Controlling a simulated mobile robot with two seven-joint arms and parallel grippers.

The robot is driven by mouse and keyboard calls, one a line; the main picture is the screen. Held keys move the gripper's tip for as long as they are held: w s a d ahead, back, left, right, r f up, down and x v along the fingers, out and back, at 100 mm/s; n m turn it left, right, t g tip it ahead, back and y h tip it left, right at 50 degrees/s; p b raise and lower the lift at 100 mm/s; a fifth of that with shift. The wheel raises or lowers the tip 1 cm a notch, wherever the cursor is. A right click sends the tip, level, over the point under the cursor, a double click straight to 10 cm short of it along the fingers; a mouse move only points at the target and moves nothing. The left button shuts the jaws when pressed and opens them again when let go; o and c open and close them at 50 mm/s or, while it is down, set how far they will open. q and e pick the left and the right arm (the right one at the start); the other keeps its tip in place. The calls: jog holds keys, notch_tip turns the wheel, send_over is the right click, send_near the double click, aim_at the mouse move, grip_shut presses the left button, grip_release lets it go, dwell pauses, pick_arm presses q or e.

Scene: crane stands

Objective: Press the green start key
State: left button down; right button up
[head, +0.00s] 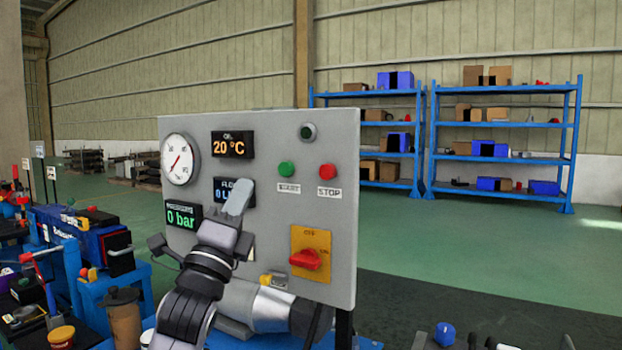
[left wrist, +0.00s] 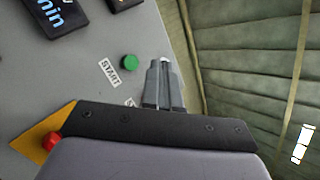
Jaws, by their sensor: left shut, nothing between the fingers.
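The green start key (head: 286,169) is a round button on the upright grey control panel (head: 335,220), above a START label. It also shows in the left wrist view (left wrist: 130,62), just left of the fingertips. My left gripper (head: 239,196) is shut and empty. In the head view it is in front of the panel, below and left of the green key, covering part of the flow display. In the left wrist view its fingers (left wrist: 164,70) lie beside the key; contact with the panel cannot be told. My right gripper is not in view.
A red stop key (head: 327,171) sits right of the green key. A red rotary switch (head: 306,259) on a yellow plate is below. A pressure gauge (head: 179,159) and displays are at left. Blue shelves (head: 432,130) stand far behind. A cluttered bench (head: 75,245) is at left.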

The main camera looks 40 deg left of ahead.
aim_at(286, 169)
pick_arm(q)
jog(key=shift+s+r+t+y, duration=0.15)
jog(key=shift+r, duration=0.4)
jog(key=shift+s+r+t+y, duration=0.15)
jog(key=shift+r, duration=0.35)
jog(key=shift+w, duration=0.1)
jog(key=shift+w+a, duration=0.15)
jog(key=shift+w, duration=1.3)
jog(key=shift+w+a, duration=0.15)
jog(key=shift+w, duration=1.3)
jog(key=shift+w+a, duration=0.15)
jog(key=shift+w, duration=1.3)
jog(key=shift+w, duration=0.4)
jog(key=shift+w+a, duration=0.1)
jog(key=shift+w, duration=0.4)
jog(key=shift+s, duration=0.1)
jog(key=shift+s+f, duration=0.1)
jog(key=shift+s, duration=0.7)
